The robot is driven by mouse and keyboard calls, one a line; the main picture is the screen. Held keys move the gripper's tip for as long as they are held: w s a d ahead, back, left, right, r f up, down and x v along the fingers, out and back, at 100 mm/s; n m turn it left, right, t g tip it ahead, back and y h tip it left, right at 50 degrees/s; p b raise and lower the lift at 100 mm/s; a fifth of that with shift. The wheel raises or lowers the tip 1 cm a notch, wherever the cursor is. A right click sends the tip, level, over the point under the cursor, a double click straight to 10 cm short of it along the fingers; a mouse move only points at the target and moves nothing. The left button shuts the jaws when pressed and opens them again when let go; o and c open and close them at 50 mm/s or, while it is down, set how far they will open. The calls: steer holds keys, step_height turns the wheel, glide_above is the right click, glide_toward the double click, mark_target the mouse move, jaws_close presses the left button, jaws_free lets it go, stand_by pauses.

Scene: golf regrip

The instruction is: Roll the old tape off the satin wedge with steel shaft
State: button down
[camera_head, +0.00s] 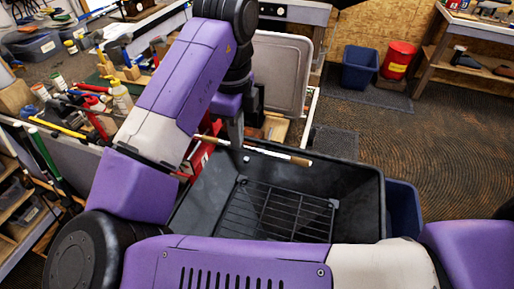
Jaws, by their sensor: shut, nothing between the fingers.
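A thin club shaft (272,153) runs from near the red clamp out over the black bin, sloping down to the right. The wedge's head is not to be made out. My arm hides part of the bench behind.
A red clamp (201,156) stands left of the black bin (345,180), which has a wire rack (270,212) inside. A grey tray (284,70) stands upright behind. Bottles and tools crowd the left bench. A blue bin (360,67) and red bucket (398,60) stand farther back.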

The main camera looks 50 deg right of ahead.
mark_target(305, 161)
steer(key=shift+s+d, duration=0.2)
steer(key=shift+s, duration=0.3)
steer(key=shift+s+d, duration=0.15)
steer(key=shift+s, duration=0.3)
steer(key=shift+s, duration=0.1)
steer(key=shift+s+d+f, duration=0.1)
steer(key=shift+s+d, duration=0.15)
steer(key=shift+s, duration=0.4)
steer(key=shift+s+d+r, duration=0.1)
steer(key=shift+s+d, duration=0.15)
steer(key=shift+s, duration=0.45)
steer(key=shift+s+d+f, duration=0.1)
steer(key=shift+s+d, duration=0.15)
steer(key=shift+s, duration=0.4)
steer(key=shift+s, duration=0.1)
steer(key=shift+s+d, duration=0.25)
steer(key=shift+s, duration=0.4)
steer(key=shift+s+d, duration=0.25)
steer(key=shift+s, duration=0.4)
steer(key=shift+s+d, duration=0.25)
steer(key=shift+s, duration=0.4)
steer(key=shift+s+d, duration=0.25)
steer(key=shift+s, duration=0.45)
steer(key=shift+s+d, duration=0.25)
steer(key=shift+s, duration=0.4)
steer(key=shift+s+d, duration=0.25)
steer(key=shift+s, duration=0.45)
